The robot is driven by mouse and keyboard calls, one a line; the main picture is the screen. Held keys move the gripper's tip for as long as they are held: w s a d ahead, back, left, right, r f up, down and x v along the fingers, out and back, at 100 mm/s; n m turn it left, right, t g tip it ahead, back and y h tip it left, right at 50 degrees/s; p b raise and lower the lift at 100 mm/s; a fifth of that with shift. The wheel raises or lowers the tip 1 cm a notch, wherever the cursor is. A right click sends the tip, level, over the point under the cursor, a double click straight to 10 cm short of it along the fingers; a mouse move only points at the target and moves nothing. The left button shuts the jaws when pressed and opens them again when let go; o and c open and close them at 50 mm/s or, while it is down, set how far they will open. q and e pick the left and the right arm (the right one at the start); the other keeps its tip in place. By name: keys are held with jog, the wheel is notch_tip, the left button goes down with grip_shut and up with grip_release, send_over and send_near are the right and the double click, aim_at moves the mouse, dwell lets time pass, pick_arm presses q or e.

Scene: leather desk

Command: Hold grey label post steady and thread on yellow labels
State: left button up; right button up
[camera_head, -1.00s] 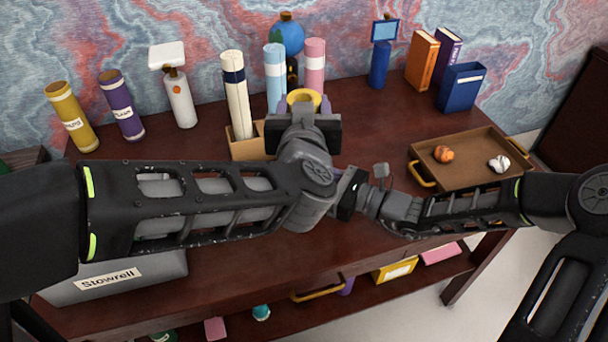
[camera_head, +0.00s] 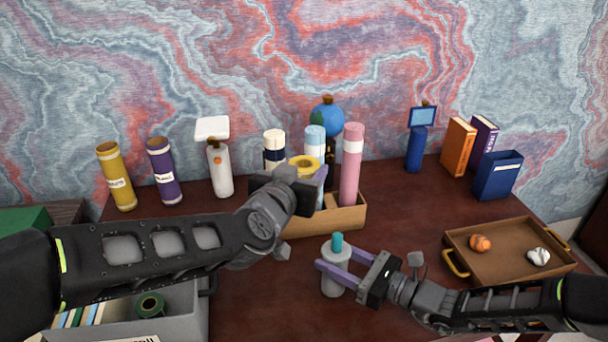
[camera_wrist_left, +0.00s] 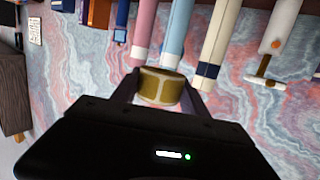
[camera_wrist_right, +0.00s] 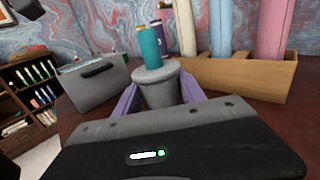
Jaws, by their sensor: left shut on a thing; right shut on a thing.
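The grey label post (camera_head: 334,283) stands upright on the desk with a teal peg on top; it also shows in the right wrist view (camera_wrist_right: 158,92). My right gripper (camera_head: 338,270) is shut around its grey body, one lilac finger on each side. A yellow ring-shaped label (camera_head: 304,160) is in my left gripper (camera_head: 303,172), which is shut on it. The ring is raised above and behind the post, apart from it. In the left wrist view the label (camera_wrist_left: 161,86) sits between the fingertips. Part of the left fingers is hidden by the wrist in the head view.
A wooden box (camera_head: 345,218) with tall white, blue and pink tubes stands close behind the left gripper. A brown tray (camera_head: 500,273) lies at right, and a grey bin (camera_head: 180,310) at front left. Bottles and books line the back. The desk between post and tray is partly clear.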

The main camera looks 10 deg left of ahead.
aim_at(334, 241)
pick_arm(q)
jog(key=s+d+f+m+g+h, duration=0.1)
jog(key=d+f+h, duration=0.1)
jog(key=s+d+f+m+g+h, duration=0.1)
jog(key=s+d+f+m+h, duration=0.1)
jog(key=d, duration=0.1)
jog(key=s+d+f+m+h, duration=0.2)
jog(key=shift+s+d+g, duration=0.15)
jog(key=shift+s+g, duration=0.05)
jog(key=shift+g, duration=0.2)
jog(key=shift+r, duration=0.1)
jog(key=shift+f, duration=0.25)
jog(key=shift+f, duration=2.85)
jog(key=shift+f, duration=0.1)
jog(key=o, duration=1.6)
jog(key=shift+c, duration=0.2)
